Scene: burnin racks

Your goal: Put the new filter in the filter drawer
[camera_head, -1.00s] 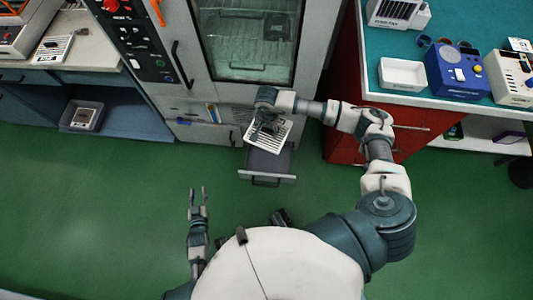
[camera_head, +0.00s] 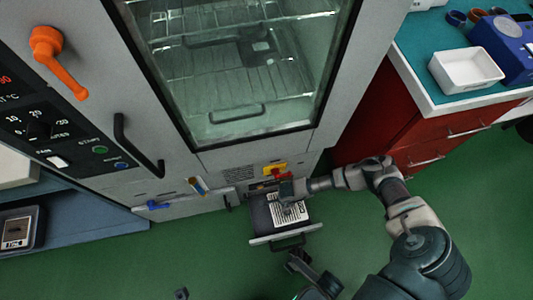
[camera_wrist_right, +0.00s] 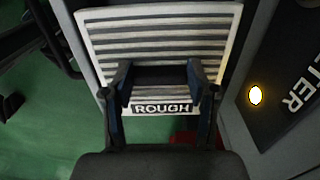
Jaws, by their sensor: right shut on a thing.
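The filter (camera_head: 293,215) is a white panel with dark slats. In the right wrist view the filter (camera_wrist_right: 160,38) carries the label "ROUGH". My right gripper (camera_wrist_right: 160,85) is shut on it near that labelled edge. In the head view my right gripper (camera_head: 287,192) is over the back of the pulled-out grey filter drawer (camera_head: 285,236). The filter is over or within the drawer, roughly lined up with it; I cannot tell whether it touches the bottom.
The oven cabinet with a glass door (camera_head: 235,75) stands above the drawer. A red and yellow switch (camera_head: 275,170) sits just above the opening. A red cabinet (camera_head: 400,120) with a teal top and a white tray (camera_head: 466,70) stands at the right. The green floor in front is clear.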

